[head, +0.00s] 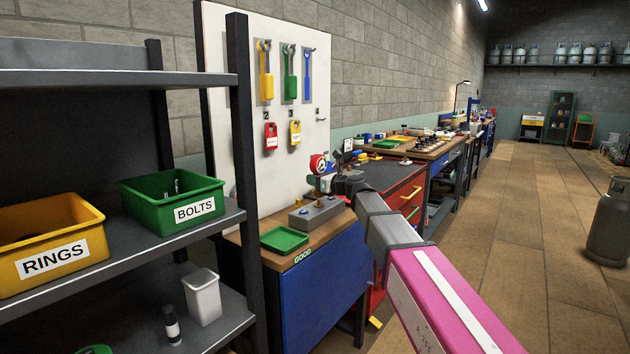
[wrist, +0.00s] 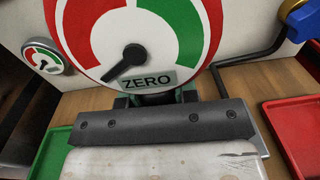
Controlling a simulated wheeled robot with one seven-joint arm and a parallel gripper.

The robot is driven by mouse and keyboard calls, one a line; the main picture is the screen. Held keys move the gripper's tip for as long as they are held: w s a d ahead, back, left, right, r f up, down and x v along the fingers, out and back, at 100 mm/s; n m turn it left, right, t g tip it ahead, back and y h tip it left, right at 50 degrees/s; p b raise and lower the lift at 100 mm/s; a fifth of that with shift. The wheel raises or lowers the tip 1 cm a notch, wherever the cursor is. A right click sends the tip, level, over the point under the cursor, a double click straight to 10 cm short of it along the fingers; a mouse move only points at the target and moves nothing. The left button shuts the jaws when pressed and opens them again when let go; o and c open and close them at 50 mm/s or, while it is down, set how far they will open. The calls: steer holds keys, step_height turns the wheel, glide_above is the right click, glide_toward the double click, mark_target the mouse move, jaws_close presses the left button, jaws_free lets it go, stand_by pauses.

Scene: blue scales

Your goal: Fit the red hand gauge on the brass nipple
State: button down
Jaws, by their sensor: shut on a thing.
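The red hand gauge (head: 318,163) is held up above the bench in the head view. In the wrist view a large gauge dial (wrist: 140,40) with red and green bands fills the top, its black needle by the ZERO label. My gripper (head: 338,184) is shut on the gauge; its dark jaw edge (wrist: 165,128) crosses the wrist view below the dial. A grey block (head: 318,215) with small fittings stands on the bench under the gauge. I cannot clearly make out the brass nipple; the gauge's lower end is mostly hidden.
A green tray (head: 284,239) lies at the bench's front, by the GOOD label. A red tray (wrist: 300,130) and a smaller gauge (wrist: 46,57) show in the wrist view. A white tool board (head: 240,120) stands behind; shelves with bins (head: 175,205) are at left.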

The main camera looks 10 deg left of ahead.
steer(key=shift+f, duration=1.65)
stand_by(0.9)
steer(key=c, duration=0.8)
jaws_free()
steer(key=v, duration=1.1)
steer(key=d+f+n+h, duration=0.1)
steer(key=d+f, duration=0.1)
steer(key=f, duration=0.1)
steer(key=s+d+f+n+h, duration=0.1)
steer(key=f+n, duration=0.1)
steer(key=f, duration=0.2)
steer(key=s+d+f+n+g+h, duration=0.1)
steer(key=d+f+n, duration=0.1)
steer(key=f, duration=0.2)
steer(key=shift+s+d, duration=0.1)
steer(key=shift+d, duration=0.25)
steer(key=s+d+f+n+g+h, duration=0.3)
steer(key=s+d+f+n+h, duration=0.3)
steer(key=d+f, duration=0.8)
steer(key=s+d+f+n+g+h, duration=0.3)
steer(key=s+d+f+n+h, duration=0.4)
steer(key=s+d+f+n, duration=0.5)
steer(key=d+f, duration=0.2)
steer(key=d, duration=0.2)
steer(key=shift+s+f+g, duration=0.2)
steer(key=shift+s+g, duration=0.05)
steer(key=shift+g, duration=0.05)
